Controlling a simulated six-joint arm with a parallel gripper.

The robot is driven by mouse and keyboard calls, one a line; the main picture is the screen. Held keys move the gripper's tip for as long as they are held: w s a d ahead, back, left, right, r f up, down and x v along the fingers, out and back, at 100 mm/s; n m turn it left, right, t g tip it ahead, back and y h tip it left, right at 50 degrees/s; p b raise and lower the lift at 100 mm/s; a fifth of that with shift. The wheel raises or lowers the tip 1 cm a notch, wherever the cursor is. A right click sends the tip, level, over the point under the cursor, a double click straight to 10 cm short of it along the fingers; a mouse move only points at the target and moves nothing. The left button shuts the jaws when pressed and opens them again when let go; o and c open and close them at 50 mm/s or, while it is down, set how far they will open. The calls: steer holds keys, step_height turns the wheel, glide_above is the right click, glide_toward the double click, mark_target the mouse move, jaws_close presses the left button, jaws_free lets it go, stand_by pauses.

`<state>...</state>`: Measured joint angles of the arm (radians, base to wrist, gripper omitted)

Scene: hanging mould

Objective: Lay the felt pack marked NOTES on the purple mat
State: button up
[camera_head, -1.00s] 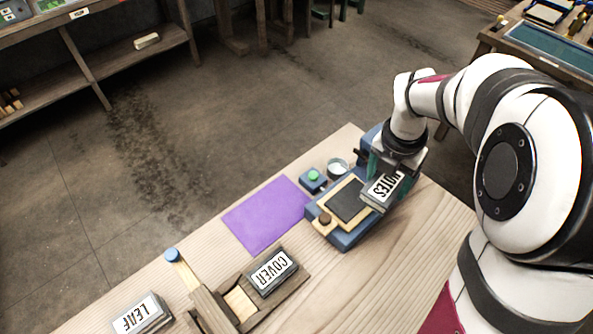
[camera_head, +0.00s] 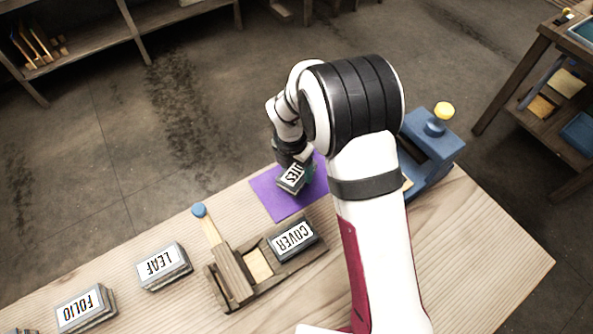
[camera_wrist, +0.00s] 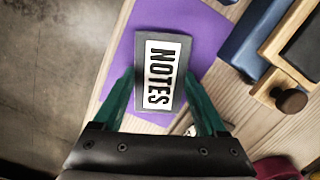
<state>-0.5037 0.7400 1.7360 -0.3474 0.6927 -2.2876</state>
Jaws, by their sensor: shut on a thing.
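The felt pack marked NOTES (camera_wrist: 159,72) is a grey block with a white label. My gripper (camera_wrist: 160,98) is shut on it, with a green finger on each side. In the head view the NOTES pack (camera_head: 292,178) is over the purple mat (camera_head: 271,199), and my gripper (camera_head: 296,162) is at its upper end. The purple mat also shows around the pack in the wrist view (camera_wrist: 206,32). The mat's right part is hidden behind my arm in the head view. I cannot tell whether the pack touches the mat.
The COVER pack (camera_head: 293,238) sits in a wooden holder (camera_head: 229,272) in front of the mat. The LEAF pack (camera_head: 163,265) and FOLIO pack (camera_head: 85,307) lie to the left.

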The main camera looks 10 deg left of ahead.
steer(key=shift+f, duration=0.9)
steer(key=shift+f, duration=0.1)
steer(key=o, duration=1.4)
